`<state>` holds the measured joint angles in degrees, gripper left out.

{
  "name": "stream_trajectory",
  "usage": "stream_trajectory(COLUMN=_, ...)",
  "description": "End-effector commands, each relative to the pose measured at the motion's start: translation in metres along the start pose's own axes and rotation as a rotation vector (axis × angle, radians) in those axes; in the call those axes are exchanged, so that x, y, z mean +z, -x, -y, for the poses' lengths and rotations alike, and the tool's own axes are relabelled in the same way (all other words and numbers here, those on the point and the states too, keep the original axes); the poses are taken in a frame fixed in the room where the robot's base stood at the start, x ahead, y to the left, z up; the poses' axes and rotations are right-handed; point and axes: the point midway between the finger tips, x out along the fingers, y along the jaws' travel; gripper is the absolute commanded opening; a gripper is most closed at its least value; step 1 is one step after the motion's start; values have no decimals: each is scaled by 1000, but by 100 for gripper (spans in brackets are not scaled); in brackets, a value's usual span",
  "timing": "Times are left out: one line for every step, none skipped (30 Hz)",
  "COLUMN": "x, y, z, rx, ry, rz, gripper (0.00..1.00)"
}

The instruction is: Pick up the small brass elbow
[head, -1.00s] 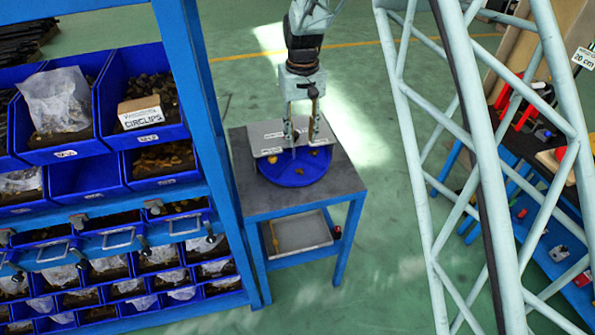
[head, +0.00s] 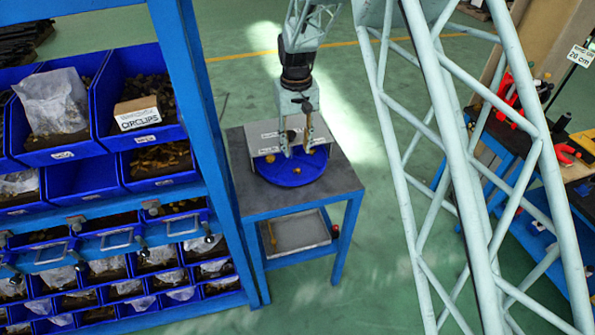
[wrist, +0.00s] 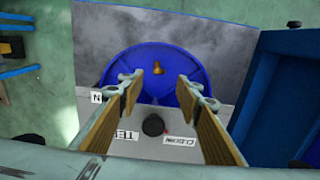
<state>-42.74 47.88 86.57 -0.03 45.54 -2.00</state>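A brass piece (wrist: 158,68) stands in the round blue tray (wrist: 185,62) in the wrist view, centred beyond my fingertips. Its shape is too small to name surely as an elbow. In the head view, one brass piece (head: 297,170) lies in the front part of the tray (head: 287,179) and another (head: 270,158) lies to its left. Others may be hidden behind my fingers. My gripper (head: 297,151) hangs over the tray. In the wrist view my gripper (wrist: 161,84) is open, its fingers wide apart with nothing between the tips.
A grey labelled plate (head: 262,134) with a dark knob (wrist: 153,125) covers the tray's rear part. The tray stands on a dark table (head: 254,203) with blue legs. A blue bin rack (head: 190,90) rises close on the left. A lattice mast (head: 455,150) stands right.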

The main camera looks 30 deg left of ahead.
Motion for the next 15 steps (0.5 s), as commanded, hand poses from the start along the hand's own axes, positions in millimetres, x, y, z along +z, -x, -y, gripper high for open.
stream_trajectory(x=1, y=-8, z=0, rx=0, ry=0, rz=2, gripper=32)
stream_trajectory(x=1, y=-12, z=0, rx=0, ry=0, rz=2, gripper=32)
stream_trajectory(x=1, y=-17, z=0, rx=0, ry=0, rz=2, gripper=32)
stream_trajectory(x=1, y=-21, z=0, rx=0, ry=0, rz=2, gripper=32)
stream_trajectory(x=1, y=-24, z=0, rx=0, ry=0, rz=2, gripper=32)
stream_trajectory(x=1, y=-28, z=0, rx=0, ry=0, rz=2, gripper=32)
stream_trajectory(x=0, y=-31, z=0, rx=0, ry=0, rz=1, gripper=32)
stream_trajectory(x=0, y=-34, z=0, rx=0, ry=0, rz=1, gripper=32)
stream_trajectory(x=0, y=-37, z=0, rx=0, ry=0, rz=1, gripper=32)
stream_trajectory(x=0, y=-39, z=0, rx=0, ry=0, rz=1, gripper=32)
stream_trajectory(x=0, y=-41, z=0, rx=0, ry=0, rz=1, gripper=32)
stream_trajectory(x=0, y=-42, z=0, rx=0, ry=0, rz=1, gripper=32)
stream_trajectory(x=0, y=-43, z=0, rx=0, ry=0, rz=1, gripper=32)
stream_trajectory(x=0, y=-44, z=0, rx=0, ry=0, rz=1, gripper=32)
stream_trajectory(x=0, y=-44, z=0, rx=0, ry=0, rz=1, gripper=32)
